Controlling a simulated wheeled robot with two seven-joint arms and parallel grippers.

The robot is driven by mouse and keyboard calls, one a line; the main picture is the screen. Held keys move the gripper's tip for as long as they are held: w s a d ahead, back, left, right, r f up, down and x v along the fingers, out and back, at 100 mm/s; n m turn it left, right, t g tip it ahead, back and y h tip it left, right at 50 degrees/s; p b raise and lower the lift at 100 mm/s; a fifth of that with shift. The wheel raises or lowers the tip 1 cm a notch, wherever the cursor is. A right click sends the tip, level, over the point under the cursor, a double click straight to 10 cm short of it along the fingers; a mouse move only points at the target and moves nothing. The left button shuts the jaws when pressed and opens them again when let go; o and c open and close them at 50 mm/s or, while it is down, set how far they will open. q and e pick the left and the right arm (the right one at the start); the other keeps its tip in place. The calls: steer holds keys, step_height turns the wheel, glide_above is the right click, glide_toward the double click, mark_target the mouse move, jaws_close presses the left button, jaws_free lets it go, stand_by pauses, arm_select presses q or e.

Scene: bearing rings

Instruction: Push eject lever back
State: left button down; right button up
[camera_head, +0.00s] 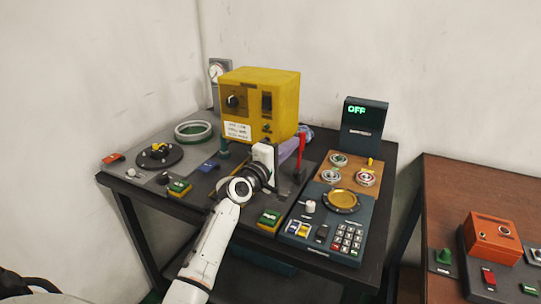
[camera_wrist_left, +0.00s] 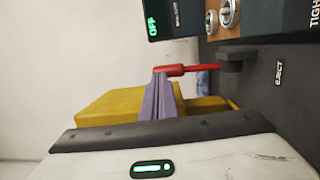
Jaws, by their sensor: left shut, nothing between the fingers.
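The red eject lever (camera_head: 301,152) stands upright on the dark panel, to the right of the yellow box. In the left wrist view the lever (camera_wrist_left: 200,68) shows with its dark pivot block (camera_wrist_left: 237,57) and an "EJECT" label beside it. My left gripper (camera_head: 293,145) has its purple fingers together, with nothing between them, just left of the lever. In the left wrist view the fingertips (camera_wrist_left: 159,76) are close to the lever's thick end; I cannot tell whether they touch. My right gripper is not in view.
The yellow box (camera_head: 259,103) stands close behind my left gripper. A keypad panel (camera_head: 347,238), a brown board with rings (camera_head: 346,170) and an "OFF" display (camera_head: 364,118) lie to the right. A green ring (camera_head: 193,131) is at the left.

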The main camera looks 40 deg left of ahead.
arm_select(q)
steer(key=s+r+p, duration=0.1)
steer(key=s+r, duration=0.1)
steer(key=s, duration=1)
steer(key=shift+s+d, duration=0.2)
steer(key=shift+d, duration=0.25)
steer(key=shift+r, duration=0.1)
